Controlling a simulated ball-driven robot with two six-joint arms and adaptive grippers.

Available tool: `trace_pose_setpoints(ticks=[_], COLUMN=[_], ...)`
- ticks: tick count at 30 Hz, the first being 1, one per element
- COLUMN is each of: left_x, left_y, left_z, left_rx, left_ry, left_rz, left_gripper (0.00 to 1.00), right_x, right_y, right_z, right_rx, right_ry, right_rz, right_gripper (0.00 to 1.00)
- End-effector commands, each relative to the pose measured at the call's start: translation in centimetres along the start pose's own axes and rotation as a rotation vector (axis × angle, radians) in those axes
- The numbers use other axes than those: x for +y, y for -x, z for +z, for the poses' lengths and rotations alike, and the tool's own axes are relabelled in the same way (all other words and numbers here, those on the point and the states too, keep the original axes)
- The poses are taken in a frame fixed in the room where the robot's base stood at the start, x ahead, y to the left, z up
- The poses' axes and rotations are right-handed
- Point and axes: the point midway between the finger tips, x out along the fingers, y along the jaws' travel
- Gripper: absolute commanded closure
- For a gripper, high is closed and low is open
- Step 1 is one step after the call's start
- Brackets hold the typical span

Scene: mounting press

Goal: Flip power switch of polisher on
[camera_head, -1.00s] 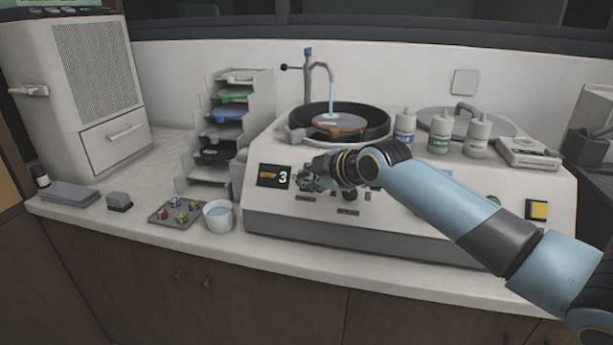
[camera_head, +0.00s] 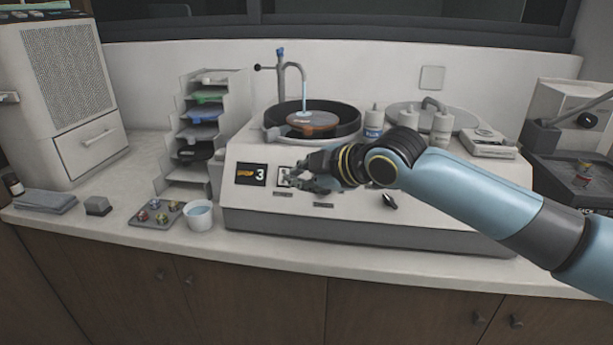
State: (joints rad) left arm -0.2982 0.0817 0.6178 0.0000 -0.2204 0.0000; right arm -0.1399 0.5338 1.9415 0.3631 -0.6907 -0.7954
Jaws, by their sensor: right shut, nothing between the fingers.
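The polisher (camera_head: 252,218) is a wide white machine with a grey base on the counter. Its sloped front panel carries a dark display (camera_head: 251,174) reading 3. Just right of the display is a small dark-framed square control (camera_head: 284,175), partly covered by the fingers; I cannot tell if it is the power switch or its position. My right gripper (camera_head: 300,182) is shut and empty, in front of the panel at this control; contact cannot be told. A dark knob (camera_head: 390,201) shows below my right arm. The arm hides the panel's right part. My left gripper is not in view.
A grey tap (camera_head: 303,80) runs water onto the brown disc (camera_head: 313,119) in the black bowl. Bottles, including a blue-labelled one (camera_head: 374,122), stand behind my arm. A white cup (camera_head: 200,216) and tray (camera_head: 152,222) sit left of the polisher.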

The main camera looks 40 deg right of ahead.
Motion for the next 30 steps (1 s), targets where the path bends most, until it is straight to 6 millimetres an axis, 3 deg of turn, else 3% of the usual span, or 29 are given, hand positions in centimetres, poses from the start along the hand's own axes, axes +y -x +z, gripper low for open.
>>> trace_pose_setpoints(ticks=[3, 7, 25, 28, 30], left_x=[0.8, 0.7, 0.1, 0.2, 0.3], left_y=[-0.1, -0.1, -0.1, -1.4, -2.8], left_z=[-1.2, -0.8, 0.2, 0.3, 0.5], left_rx=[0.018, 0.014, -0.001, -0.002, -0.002], left_ry=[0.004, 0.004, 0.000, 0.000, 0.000], left_rz=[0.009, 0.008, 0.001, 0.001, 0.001], left_gripper=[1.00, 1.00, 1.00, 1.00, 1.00], right_x=[-0.2, -0.4, -0.4, -2.0, -4.8], right_y=[1.4, 2.1, 2.1, 1.5, 0.3], right_z=[0.1, 0.1, 0.1, 0.6, 2.2], right_rx=[-0.002, 0.000, 0.000, 0.001, -0.018], right_ry=[0.004, 0.001, 0.000, -0.015, -0.052], right_rz=[0.000, 0.000, 0.000, -0.007, -0.029], right_gripper=[1.00, 1.00, 1.00, 1.00, 1.00])
